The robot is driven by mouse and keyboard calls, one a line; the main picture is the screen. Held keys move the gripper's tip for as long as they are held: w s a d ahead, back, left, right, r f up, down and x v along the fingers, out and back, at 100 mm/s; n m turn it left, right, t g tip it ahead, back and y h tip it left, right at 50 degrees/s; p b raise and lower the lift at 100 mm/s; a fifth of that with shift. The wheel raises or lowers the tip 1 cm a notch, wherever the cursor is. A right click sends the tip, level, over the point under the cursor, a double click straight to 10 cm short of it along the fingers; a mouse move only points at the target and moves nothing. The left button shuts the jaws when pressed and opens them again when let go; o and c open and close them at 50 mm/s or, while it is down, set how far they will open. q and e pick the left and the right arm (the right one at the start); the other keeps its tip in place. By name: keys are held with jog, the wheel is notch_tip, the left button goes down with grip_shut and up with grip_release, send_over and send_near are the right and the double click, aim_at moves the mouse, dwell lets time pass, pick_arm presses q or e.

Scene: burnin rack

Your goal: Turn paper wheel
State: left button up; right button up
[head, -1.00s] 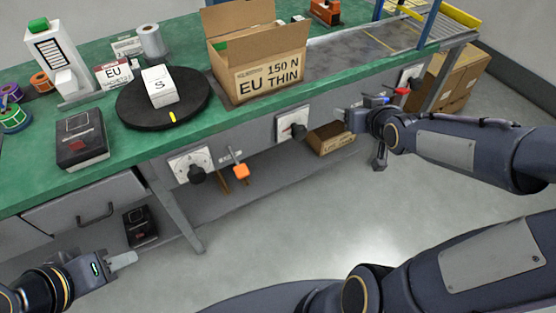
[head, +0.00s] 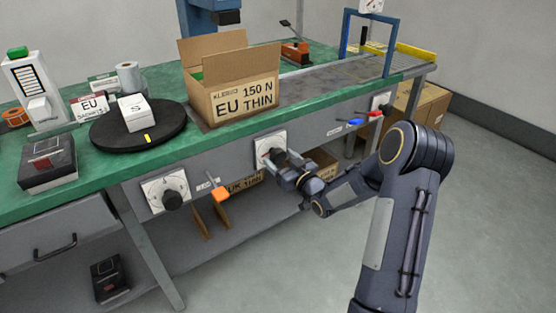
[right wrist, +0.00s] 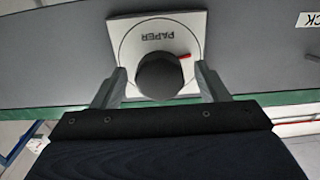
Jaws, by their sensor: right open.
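The paper wheel (right wrist: 160,78) is a dark round knob on a white square plate marked PAPER (right wrist: 160,33) in the right wrist view. A short red pointer sticks out at its upper right. In the head view the plate (head: 262,146) is on the bench front, its knob partly hidden by my gripper. My right gripper (right wrist: 161,70) is open, with one finger on each side of the knob. I cannot tell whether the fingers touch it. My left gripper is out of view.
A second dial (head: 172,199) and an orange handle (head: 220,193) are to the left on the bench front. Blue (head: 355,122) and red (head: 375,114) levers are to the right. An open carton (head: 230,95) and a black turntable (head: 110,135) with a white box stand on the green top.

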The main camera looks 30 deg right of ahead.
jog(key=shift+w, duration=0.75)
jog(key=c, duration=1)
jog(key=shift+m, duration=0.3)
